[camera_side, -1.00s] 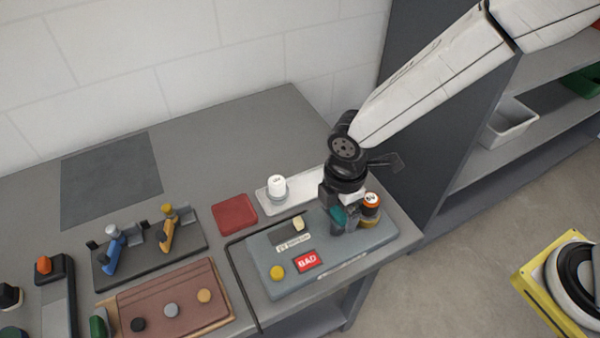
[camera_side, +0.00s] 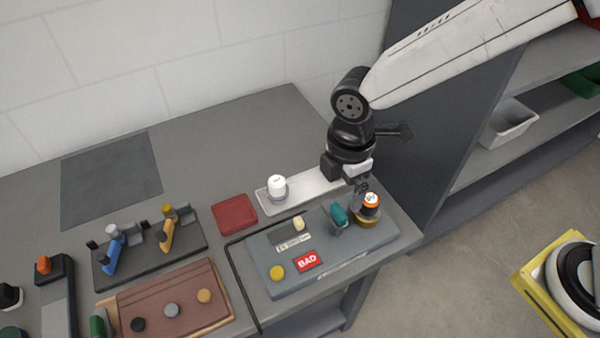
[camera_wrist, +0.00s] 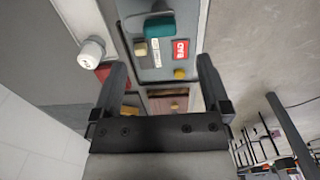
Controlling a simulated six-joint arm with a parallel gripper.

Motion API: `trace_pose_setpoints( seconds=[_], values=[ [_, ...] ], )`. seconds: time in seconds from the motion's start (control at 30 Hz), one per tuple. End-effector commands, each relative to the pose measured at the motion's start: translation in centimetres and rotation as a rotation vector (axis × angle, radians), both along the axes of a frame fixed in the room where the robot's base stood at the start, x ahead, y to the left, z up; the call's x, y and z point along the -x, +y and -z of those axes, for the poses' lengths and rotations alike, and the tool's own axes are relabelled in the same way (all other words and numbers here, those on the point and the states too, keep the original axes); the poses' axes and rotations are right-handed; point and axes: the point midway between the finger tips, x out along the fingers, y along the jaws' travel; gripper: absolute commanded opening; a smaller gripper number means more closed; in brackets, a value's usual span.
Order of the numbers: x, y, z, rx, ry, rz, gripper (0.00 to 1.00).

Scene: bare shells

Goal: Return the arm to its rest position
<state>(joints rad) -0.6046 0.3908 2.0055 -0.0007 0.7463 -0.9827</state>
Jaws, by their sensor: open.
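My gripper (camera_side: 360,188) is above the right part of the blue-grey panel (camera_side: 330,262) in the side view. In the wrist view its two dark fingers (camera_wrist: 164,85) stand wide apart with nothing between them. Below and left of it, a teal knob-like piece (camera_side: 339,215) stands on the panel, apart from the fingers. An orange and black cylinder with a white top (camera_side: 371,203) stands just right of the gripper; whether they touch is hard to tell. The teal piece also shows in the wrist view (camera_wrist: 159,27).
A white tray (camera_side: 325,190) with a white-capped jar (camera_side: 277,187) lies behind the panel. A red pad (camera_side: 235,213), a tool rack (camera_side: 150,255) and a brown board (camera_side: 190,315) are to the left. Shelves stand right. The back of the table is clear.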

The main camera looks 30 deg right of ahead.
Motion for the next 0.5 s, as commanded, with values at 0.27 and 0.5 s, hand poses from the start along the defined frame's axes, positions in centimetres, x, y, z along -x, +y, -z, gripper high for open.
trace_pose_setpoints(
  seconds=[0.27, 0.5],
  values=[
    [-0.3, -1.7, -0.1, -0.007, -0.011, 0.098, 0.97],
    [-0.5, -8.0, -0.4, -0.042, -0.055, 0.476, 0.97]
  ],
)
